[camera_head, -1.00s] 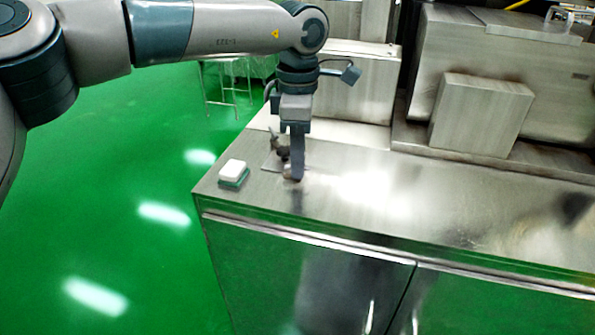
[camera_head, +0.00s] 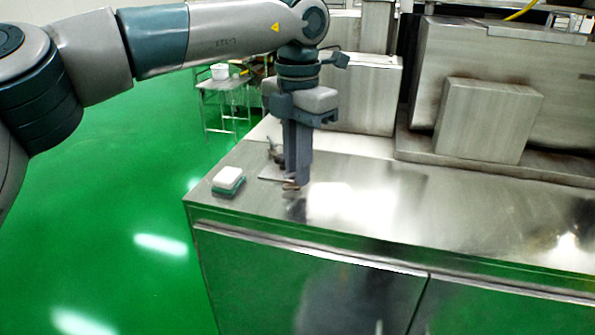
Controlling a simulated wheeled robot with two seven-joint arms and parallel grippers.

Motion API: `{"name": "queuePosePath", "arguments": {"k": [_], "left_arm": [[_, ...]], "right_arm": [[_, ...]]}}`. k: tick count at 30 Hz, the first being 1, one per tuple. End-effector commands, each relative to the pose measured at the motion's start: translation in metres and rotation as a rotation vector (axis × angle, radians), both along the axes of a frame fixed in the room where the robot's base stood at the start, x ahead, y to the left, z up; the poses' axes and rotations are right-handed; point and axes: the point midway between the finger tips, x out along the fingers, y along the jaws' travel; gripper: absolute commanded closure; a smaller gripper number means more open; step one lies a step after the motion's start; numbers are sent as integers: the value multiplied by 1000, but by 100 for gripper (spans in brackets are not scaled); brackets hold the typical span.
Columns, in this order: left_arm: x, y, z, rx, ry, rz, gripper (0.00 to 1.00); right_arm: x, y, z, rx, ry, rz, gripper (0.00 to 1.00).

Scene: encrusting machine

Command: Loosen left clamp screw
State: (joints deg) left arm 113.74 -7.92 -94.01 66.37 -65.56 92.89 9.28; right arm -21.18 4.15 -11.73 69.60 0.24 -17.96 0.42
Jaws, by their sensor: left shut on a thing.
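My left gripper (camera_head: 293,182) points straight down over the left end of the steel counter (camera_head: 420,207). Its fingers are shut on a small brownish metal piece (camera_head: 290,186) at the counter surface, which looks like the clamp screw but is mostly hidden by the fingers. A dark small clamp part (camera_head: 275,152) stands just behind and left of the fingers, on a flat plate (camera_head: 270,174). My right gripper is not in view.
A white and green sponge (camera_head: 228,180) lies near the counter's left edge, left of my gripper. A steel box (camera_head: 488,120) and larger machine housing (camera_head: 540,65) stand at the back right. The counter's front right is clear.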

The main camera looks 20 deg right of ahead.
Motion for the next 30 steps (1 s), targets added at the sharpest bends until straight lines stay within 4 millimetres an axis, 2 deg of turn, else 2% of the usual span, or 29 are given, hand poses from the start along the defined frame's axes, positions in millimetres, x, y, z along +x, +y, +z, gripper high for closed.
{"name": "queuePosePath", "arguments": {"k": [18, 19, 20, 30], "left_arm": [[1, 1, 1, -1, -3, 63, 100], [1, 1, 1, -1, -3, 63, 79], [1, 1, 1, -1, -3, 62, 74], [1, 0, 1, 0, -1, 59, 74]], "right_arm": [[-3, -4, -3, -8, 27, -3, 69], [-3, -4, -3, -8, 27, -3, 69], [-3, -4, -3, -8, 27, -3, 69], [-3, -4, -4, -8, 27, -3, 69]]}}
